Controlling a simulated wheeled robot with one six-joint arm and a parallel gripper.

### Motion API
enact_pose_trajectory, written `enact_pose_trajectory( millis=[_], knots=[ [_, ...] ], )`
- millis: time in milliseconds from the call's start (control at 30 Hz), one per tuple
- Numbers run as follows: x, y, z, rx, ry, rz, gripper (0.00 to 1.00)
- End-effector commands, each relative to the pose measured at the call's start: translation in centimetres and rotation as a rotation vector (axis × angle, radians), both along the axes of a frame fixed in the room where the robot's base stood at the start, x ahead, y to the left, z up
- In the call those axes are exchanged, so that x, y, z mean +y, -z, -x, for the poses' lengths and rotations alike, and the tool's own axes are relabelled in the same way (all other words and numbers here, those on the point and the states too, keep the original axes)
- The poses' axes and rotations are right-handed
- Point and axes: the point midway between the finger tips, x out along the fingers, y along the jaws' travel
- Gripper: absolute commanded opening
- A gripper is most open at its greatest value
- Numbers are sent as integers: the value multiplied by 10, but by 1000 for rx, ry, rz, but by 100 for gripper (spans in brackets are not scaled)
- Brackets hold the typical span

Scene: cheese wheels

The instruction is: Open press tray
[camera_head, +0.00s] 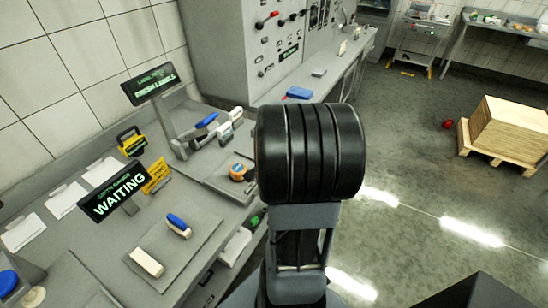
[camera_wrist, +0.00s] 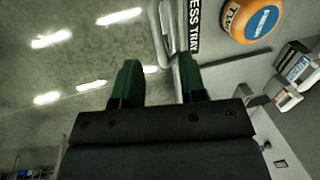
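My gripper (camera_wrist: 160,66) has two green fingers. They stand apart with a clear gap, and I see nothing held between them. In the wrist view a black label (camera_wrist: 194,26) reading "…ESS TRAY" lies on a pale front beyond the fingers, at the upper right. A pale bar-like handle (camera_wrist: 167,22) runs beside that label, close past the fingertips. Whether a finger touches it I cannot tell. In the head view my arm hides much of this front, and a bit of green finger (camera_head: 257,216) shows at its left. How far the tray is open is not clear.
A round orange thing with a blue label (camera_wrist: 257,20) sits on the bench above the front; it also shows in the head view (camera_head: 241,172). A "WAITING" sign (camera_head: 117,194) stands on the bench at left. Open floor (camera_head: 420,180) lies right, with a crate (camera_head: 510,125) beyond.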

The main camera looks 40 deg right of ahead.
Motion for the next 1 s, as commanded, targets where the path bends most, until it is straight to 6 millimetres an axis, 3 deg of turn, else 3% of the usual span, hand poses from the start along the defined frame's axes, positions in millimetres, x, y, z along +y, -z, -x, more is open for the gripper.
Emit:
enact_pose_trajectory(
  millis=[200, 433, 633, 1000],
  knots=[
    [-3, -46, 8, -4, 3, 5, 38],
    [-5, -79, 14, -2, 2, 2, 38],
    [-5, -93, 17, 0, 1, 2, 38],
    [-5, -95, 17, 0, 1, 1, 38]
  ],
)
